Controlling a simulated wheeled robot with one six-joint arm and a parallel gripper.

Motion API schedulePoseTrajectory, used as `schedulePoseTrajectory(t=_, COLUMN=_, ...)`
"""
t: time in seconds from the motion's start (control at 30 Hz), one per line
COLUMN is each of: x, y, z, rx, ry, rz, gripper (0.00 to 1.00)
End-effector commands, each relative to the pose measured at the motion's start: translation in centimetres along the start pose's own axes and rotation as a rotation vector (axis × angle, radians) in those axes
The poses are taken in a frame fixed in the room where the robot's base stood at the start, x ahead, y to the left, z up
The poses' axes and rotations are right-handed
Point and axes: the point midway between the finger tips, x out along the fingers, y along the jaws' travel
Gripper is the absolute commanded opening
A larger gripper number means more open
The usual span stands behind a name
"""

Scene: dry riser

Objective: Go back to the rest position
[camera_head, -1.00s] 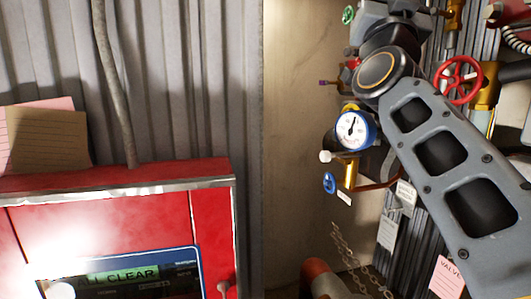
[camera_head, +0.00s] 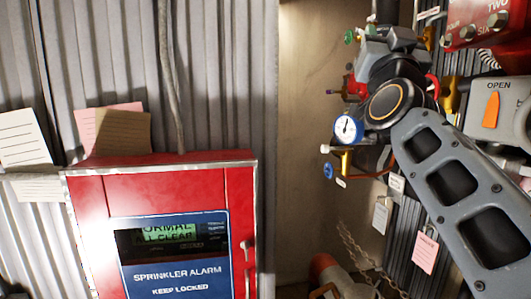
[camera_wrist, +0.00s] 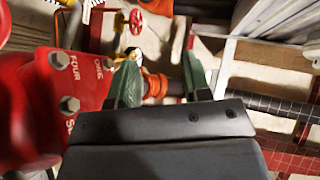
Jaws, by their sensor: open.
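My gripper (camera_wrist: 160,84) is open in the wrist view, with its two greenish fingers apart. No object is held between them. An orange part (camera_wrist: 154,83) shows beyond the gap, apart from the fingers as far as I can tell. In the head view my arm reaches up from the lower right and bends near the top, in front of the pipework; the fingers cannot be made out there.
A red box with bolts (camera_wrist: 70,103) is close at the wrist view's left. A red handwheel (camera_wrist: 137,22) is beyond.

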Motion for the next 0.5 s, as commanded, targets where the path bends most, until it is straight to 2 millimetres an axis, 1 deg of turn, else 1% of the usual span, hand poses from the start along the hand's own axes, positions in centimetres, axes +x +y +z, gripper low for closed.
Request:
schedulePoseTrajectory(t=0.07, x=-0.6, y=-0.3, z=1.5, rx=-0.006, ry=-0.057, rz=-0.022, gripper=0.44)
schedulePoseTrajectory(t=0.17, x=-1.5, y=-0.7, z=4.4, rx=-0.012, ry=-0.153, rz=-0.054, gripper=0.44)
schedulePoseTrajectory(t=0.2, x=-2.1, y=-0.9, z=5.7, rx=-0.014, ry=-0.199, rz=-0.069, gripper=0.44)
schedulePoseTrajectory(t=0.27, x=-3.0, y=-1.2, z=7.7, rx=-0.019, ry=-0.270, rz=-0.091, gripper=0.44)
schedulePoseTrajectory(t=0.3, x=-3.8, y=-1.4, z=9.2, rx=-0.020, ry=-0.323, rz=-0.105, gripper=0.44)
schedulePoseTrajectory(t=0.37, x=-5.2, y=-1.6, z=11.5, rx=-0.025, ry=-0.409, rz=-0.126, gripper=0.44)
schedulePoseTrajectory(t=0.4, x=-6.3, y=-1.6, z=13.2, rx=-0.029, ry=-0.474, rz=-0.139, gripper=0.44)
schedulePoseTrajectory(t=0.47, x=-8.4, y=-1.8, z=16.1, rx=-0.033, ry=-0.584, rz=-0.162, gripper=0.44)
schedulePoseTrajectory(t=0.5, x=-10.2, y=-1.8, z=18.1, rx=-0.036, ry=-0.666, rz=-0.179, gripper=0.44)
